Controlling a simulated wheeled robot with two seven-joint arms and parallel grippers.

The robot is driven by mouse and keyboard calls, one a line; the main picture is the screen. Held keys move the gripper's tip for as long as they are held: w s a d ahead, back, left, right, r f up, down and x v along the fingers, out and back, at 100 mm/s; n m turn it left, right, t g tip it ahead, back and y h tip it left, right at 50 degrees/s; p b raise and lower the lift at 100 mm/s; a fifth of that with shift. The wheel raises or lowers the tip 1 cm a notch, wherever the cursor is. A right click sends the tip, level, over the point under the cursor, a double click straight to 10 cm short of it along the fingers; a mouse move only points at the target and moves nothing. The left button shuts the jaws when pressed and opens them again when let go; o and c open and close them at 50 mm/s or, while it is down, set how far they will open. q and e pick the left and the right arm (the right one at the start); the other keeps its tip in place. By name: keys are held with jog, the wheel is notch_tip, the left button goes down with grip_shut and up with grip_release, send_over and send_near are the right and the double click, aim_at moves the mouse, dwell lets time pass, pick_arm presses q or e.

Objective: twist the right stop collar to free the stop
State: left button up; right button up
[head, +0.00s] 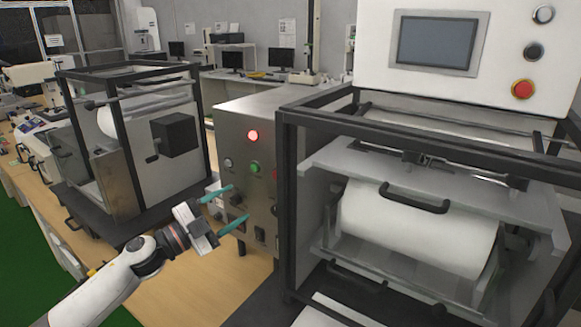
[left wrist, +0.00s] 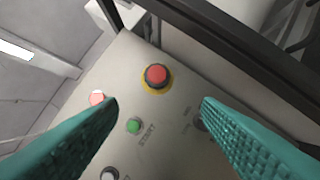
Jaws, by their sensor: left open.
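A red stop button (left wrist: 157,74) with a yellow collar (left wrist: 157,91) sits on the steel control panel in the left wrist view. In the head view this red button (head: 275,174) shows only partly at the panel's right edge, beside the black frame. My left gripper (head: 238,202) has two teal fingers, open and empty, in front of the panel. In the left wrist view the open fingers (left wrist: 160,102) spread to either side below the red button, apart from it. Another red button (head: 523,89) is on the white display panel at upper right. My right gripper is not in view.
The steel control box (head: 238,110) carries a lit red lamp (head: 253,135), a green button (head: 254,168) and several knobs. The black machine frame (head: 286,215) stands close on the right. Another framed machine (head: 125,150) stands left. The wooden bench (head: 190,290) is bare in front.

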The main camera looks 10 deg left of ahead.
pick_arm(q)
jog(key=r+p+x, duration=0.1)
jog(key=p+x, duration=0.2)
jog(key=x, duration=0.9)
jog(key=shift+s+d, duration=0.2)
jog(key=shift+s, duration=0.1)
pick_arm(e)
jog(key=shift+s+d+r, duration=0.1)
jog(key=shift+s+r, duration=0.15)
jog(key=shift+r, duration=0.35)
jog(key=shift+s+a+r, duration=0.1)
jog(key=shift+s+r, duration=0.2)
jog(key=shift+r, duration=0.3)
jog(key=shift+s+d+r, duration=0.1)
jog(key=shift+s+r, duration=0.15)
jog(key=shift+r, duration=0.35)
